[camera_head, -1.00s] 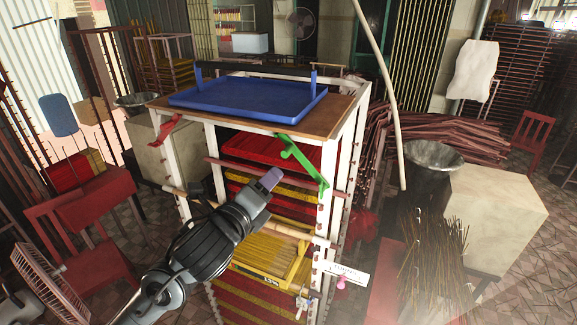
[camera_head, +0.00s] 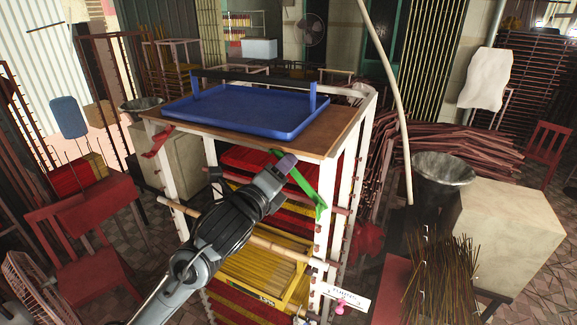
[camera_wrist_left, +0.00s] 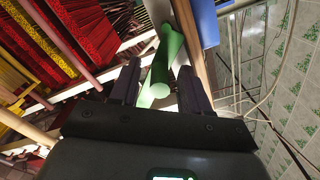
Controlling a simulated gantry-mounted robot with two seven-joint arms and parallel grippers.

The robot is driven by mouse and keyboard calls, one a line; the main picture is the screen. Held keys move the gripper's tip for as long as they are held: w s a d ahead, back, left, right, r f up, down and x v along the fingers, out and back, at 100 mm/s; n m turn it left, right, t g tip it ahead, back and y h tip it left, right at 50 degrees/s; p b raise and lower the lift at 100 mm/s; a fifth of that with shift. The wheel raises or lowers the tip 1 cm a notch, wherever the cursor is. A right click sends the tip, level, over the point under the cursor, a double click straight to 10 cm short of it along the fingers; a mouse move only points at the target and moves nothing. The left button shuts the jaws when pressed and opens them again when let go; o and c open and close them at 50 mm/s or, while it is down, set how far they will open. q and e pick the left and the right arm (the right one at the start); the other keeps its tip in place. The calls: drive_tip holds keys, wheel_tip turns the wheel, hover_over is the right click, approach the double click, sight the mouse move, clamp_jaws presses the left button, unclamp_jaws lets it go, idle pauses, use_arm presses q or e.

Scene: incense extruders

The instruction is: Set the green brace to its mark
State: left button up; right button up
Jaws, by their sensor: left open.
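The green brace (camera_head: 307,188) runs diagonally at the front right corner of the white rack, under the brown top. My left gripper (camera_head: 285,163) is at the brace and covers part of it in the head view. In the left wrist view, the two dark fingers of my left gripper (camera_wrist_left: 158,88) are apart, with the green brace (camera_wrist_left: 161,72) showing between them. I cannot tell whether either finger touches it. A red brace (camera_head: 157,141) is at the rack's left front corner. I cannot make out a mark for the green brace. My right gripper is out of view.
A blue tray (camera_head: 245,110) lies on the rack top. Red and yellow trays (camera_head: 265,255) fill the shelves below. A bamboo pole (camera_head: 262,243) crosses the rack front. A white tag (camera_head: 347,297) hangs at the lower right. A grey bin (camera_head: 440,168) stands to the right.

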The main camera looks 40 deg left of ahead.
use_arm(q)
drive_tip(key=shift+w, duration=0.15)
clamp_jaws()
idle(0.4)
